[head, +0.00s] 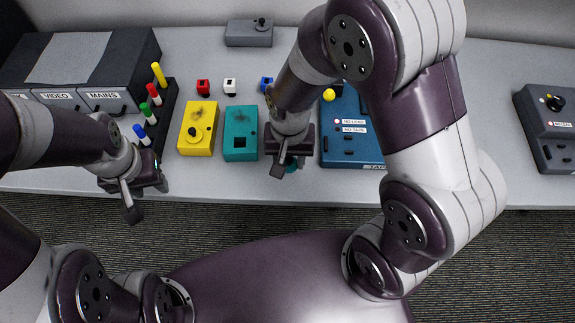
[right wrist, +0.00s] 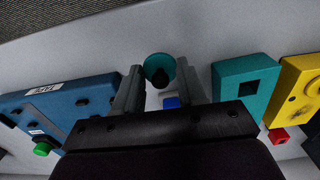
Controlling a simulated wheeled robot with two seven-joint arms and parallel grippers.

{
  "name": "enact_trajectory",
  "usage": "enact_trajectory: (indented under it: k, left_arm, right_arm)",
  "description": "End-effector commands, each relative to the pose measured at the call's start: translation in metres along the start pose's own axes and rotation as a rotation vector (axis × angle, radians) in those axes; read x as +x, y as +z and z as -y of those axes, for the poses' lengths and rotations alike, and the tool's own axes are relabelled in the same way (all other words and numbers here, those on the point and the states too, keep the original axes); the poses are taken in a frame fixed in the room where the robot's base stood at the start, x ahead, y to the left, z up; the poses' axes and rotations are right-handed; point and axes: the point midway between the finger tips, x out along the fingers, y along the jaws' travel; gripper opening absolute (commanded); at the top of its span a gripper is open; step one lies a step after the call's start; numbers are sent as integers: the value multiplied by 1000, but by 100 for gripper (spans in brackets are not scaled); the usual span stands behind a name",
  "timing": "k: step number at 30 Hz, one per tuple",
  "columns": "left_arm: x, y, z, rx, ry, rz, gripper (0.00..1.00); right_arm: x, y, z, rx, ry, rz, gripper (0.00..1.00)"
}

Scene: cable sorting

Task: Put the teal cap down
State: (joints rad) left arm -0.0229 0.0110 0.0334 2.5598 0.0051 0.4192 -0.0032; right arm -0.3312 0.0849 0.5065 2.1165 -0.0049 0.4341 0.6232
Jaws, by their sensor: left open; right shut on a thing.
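The teal cap (right wrist: 157,66) is a round disc with a dark stem, held between the fingers of my right gripper (right wrist: 158,98). In the head view a little of the cap (head: 292,168) shows below my right gripper (head: 284,160), over the table's front part, between the teal box (head: 240,122) and the blue box (head: 350,150). I cannot tell whether the cap touches the table. The teal box has a dark square opening in its top. My left gripper (head: 128,200) is open and empty near the table's front edge at the left.
A black rack (head: 166,112) holds several coloured plugs. Small red (head: 203,86), white (head: 229,86) and blue (head: 266,84) blocks lie behind. A grey box (head: 550,135) stands far right; the table between is clear.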

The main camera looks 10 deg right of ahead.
Motion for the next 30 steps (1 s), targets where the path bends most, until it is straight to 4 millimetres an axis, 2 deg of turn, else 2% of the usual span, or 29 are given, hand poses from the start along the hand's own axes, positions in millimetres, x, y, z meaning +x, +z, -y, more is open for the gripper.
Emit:
enact_trajectory:
  k: [2,9,20,21,23,24,30]
  left_arm:
    - [0,0,0,0,0,0,43]
    - [1,0,0,0,0,0,43]
    - [3,0,0,0,0,0,43]
    - [3,0,0,0,0,0,43]
    - [2,0,0,0,0,0,43]
    - [2,0,0,0,0,0,43]
    - [2,0,0,0,0,0,43]
  right_arm:
    - [5,-3,6,1,1,1,12]
    - [43,-4,7,1,2,3,12]
    - [49,-4,7,1,0,1,12]
    - [49,-4,7,1,0,0,44]
    - [48,-4,7,1,0,0,63]
    - [48,-4,7,1,0,0,66]
    - [48,-4,7,1,0,0,66]
